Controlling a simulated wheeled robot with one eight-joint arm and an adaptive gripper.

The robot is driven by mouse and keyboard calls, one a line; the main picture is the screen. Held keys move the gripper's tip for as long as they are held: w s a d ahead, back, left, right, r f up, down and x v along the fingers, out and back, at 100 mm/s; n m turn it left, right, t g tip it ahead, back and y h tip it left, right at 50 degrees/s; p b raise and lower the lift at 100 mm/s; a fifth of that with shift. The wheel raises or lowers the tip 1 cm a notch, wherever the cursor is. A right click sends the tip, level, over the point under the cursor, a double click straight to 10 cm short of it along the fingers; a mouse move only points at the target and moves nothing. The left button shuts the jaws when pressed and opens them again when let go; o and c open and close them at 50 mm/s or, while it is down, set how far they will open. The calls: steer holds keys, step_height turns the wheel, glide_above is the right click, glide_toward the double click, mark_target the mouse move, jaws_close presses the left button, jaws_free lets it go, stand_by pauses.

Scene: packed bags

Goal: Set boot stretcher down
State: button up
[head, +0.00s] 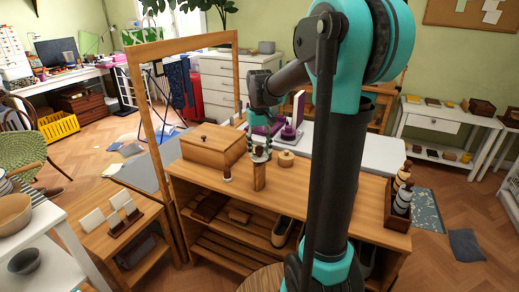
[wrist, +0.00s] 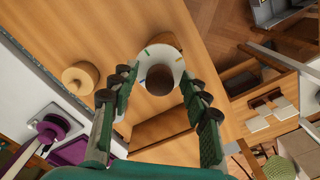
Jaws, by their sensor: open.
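My gripper (wrist: 159,78) is open above the wooden bench top (wrist: 215,110), with its green-and-dark fingers on either side of a white disc (wrist: 160,62). The disc has small coloured marks and a dark brown round piece (wrist: 161,79) at its middle.
A crate of bottles (head: 397,203) is at the right end. A tall wooden frame (head: 150,110) rises at left.

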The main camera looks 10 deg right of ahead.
step_height(320, 180, up, 12)
steer(key=s+d+f+m+t, duration=0.1)
steer(key=s+d+f+t, duration=0.1)
steer(key=s+f, duration=0.9)
steer(key=s+d+f+t, duration=0.2)
steer(key=s+f, duration=0.9)
steer(key=f, duration=0.3)
steer(key=shift+f+m, duration=0.35)
steer(key=shift+m, duration=0.05)
steer(key=shift+d, duration=0.1)
